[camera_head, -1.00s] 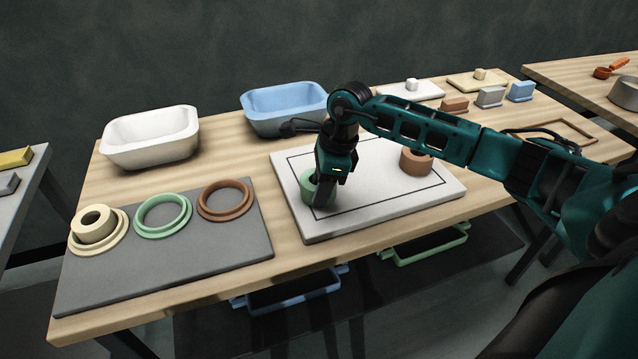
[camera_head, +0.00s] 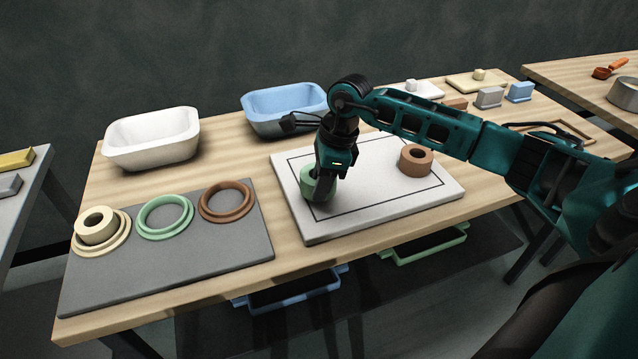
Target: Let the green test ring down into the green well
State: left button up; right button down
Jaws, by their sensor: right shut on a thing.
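My right gripper (camera_head: 322,192) points down over the white board and is shut on the green test ring (camera_head: 307,182). The fingers hide part of the ring, and I cannot tell whether it touches the board. The green well (camera_head: 142,229) is a round raised rim on the grey slab, with nothing in it. It lies to the left of my right gripper, between a cream well and a brown well. My left gripper is not in view.
A cream ring (camera_head: 97,225) sits in the cream well; the brown well (camera_head: 249,208) is empty. A brown ring (camera_head: 416,160) stands on the white board (camera_head: 430,194). White (camera_head: 152,139) and blue (camera_head: 284,108) basins stand behind. The grey slab's (camera_head: 170,275) front is clear.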

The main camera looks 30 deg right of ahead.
jog(key=shift+w+a+p+v, duration=0.15)
jog(key=shift+p+v, duration=0.3)
jog(key=shift+v, duration=0.25)
jog(key=shift+a+p+v, duration=0.15)
jog(key=shift+p+v, duration=0.25)
jog(key=shift+v, duration=0.3)
jog(key=shift+w+a+p+v, duration=0.15)
jog(key=shift+p+v, duration=0.3)
jog(key=shift+v, duration=0.25)
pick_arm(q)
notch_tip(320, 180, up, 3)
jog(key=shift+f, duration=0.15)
pick_arm(e)
jog(key=shift+r, duration=0.1)
